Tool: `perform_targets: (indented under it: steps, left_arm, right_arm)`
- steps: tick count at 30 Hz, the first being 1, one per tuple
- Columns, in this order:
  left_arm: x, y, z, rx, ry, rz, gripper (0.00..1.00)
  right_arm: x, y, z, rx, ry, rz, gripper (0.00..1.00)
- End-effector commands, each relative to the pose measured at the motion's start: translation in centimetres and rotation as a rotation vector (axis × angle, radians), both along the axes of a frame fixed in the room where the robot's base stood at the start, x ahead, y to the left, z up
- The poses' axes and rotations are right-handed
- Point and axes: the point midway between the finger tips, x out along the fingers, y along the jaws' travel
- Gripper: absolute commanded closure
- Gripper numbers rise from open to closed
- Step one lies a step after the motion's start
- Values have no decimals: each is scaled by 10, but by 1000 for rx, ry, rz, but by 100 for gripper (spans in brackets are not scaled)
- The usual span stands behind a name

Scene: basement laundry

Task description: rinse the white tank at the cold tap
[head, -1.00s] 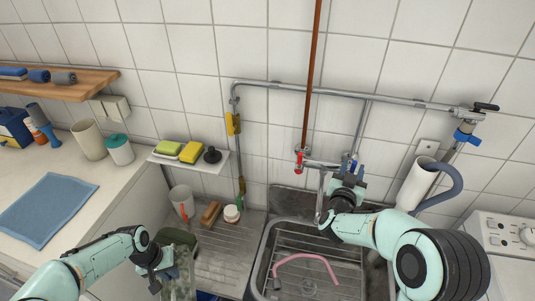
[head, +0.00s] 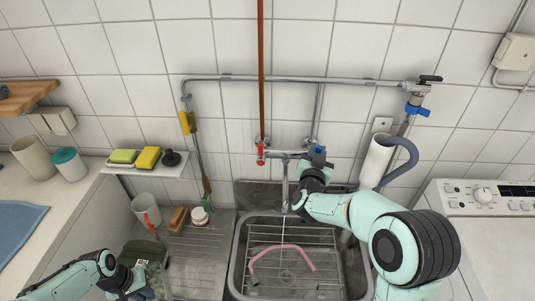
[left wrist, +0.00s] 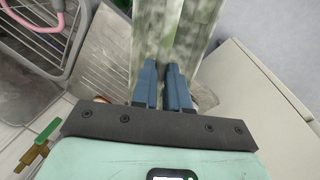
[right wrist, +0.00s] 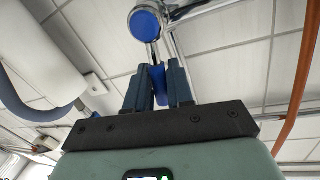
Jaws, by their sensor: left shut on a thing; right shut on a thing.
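My right gripper (head: 314,172) is shut on the blue cold tap handle (head: 319,150), which shows between the fingers in the right wrist view (right wrist: 160,82). A thin pale line, apparently water, falls from the spout (head: 285,195) into the sink (head: 237,262).
A pink hose (head: 290,248) lies in the sink on a wire rack. A white cylinder with a grey hose (head: 375,160) is right of the tap.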

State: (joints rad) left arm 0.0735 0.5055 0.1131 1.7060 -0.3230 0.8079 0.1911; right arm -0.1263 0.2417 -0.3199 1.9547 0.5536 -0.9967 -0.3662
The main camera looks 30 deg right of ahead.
Motion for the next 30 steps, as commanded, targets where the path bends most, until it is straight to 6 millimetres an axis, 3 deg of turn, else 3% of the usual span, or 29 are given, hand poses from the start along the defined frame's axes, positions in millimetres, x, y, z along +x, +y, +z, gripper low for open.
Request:
perform_targets:
  steps: [1,3,14,15,16,26,30]
  left_arm:
    - [-3,0,-12,0,3,0,100]
    - [-4,0,-17,0,5,0,100]
    - [-4,0,-17,0,5,0,100]
    - [-4,0,-17,0,5,0,100]
    - [-4,0,-17,0,5,0,100]
    - [-4,0,-18,0,5,0,100]
    - [-5,0,-20,0,6,0,100]
  right_arm:
    - [-3,-3,-4,34,-24,-3,100]
    - [-3,-5,-4,74,-44,-2,100]
    - [-3,-5,-2,107,-58,0,100]
    - [-3,-5,-2,107,-58,0,69]
    - [-3,-5,-2,107,-58,0,60]
    - [-5,-4,-2,106,-59,-1,60]
    - [-16,5,-1,107,-60,1,60]
